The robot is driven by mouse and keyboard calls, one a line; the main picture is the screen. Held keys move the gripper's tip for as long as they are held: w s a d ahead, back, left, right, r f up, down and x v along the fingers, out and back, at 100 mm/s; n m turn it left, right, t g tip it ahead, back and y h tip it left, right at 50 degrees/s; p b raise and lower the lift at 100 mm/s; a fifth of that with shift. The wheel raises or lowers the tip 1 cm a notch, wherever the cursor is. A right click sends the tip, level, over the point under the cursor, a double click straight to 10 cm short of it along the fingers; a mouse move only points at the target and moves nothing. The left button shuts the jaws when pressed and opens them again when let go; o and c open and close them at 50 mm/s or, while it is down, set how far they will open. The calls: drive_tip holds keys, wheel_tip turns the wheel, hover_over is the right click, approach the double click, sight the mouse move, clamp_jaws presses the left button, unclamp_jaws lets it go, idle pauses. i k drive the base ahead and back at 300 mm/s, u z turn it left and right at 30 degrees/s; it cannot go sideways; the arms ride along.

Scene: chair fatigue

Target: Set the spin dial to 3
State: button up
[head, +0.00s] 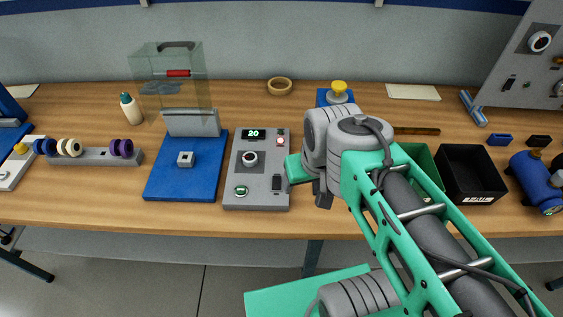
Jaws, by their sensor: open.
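A grey control box (236,186) stands in the middle of the table. It has a dark round dial (250,159) with a pale cap below a display (254,134) that reads 20. A green round button (241,191), a small reddish button (281,141) and a black rocker switch (277,183) are also on it. No label by the dial is readable. My gripper (307,181) is open just right of the control box, apart from the dial, and partly hidden by my wrist. Another dial (540,41) is on a grey panel (523,72) at the far right.
A blue base (185,185) with a raised clear cover (170,85) stands left of the box. A rack (93,157) of coloured rings is farther left. A yellow-topped device (339,90), green tray (428,160) and black bin (472,170) are near my arm.

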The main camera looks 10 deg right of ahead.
sight(250, 158)
drive_tip(key=z, duration=0.05)
drive_tip(key=k, duration=0.5)
drive_tip(key=u, duration=1.7)
drive_tip(key=i, duration=1)
drive_tip(key=z, duration=2.15)
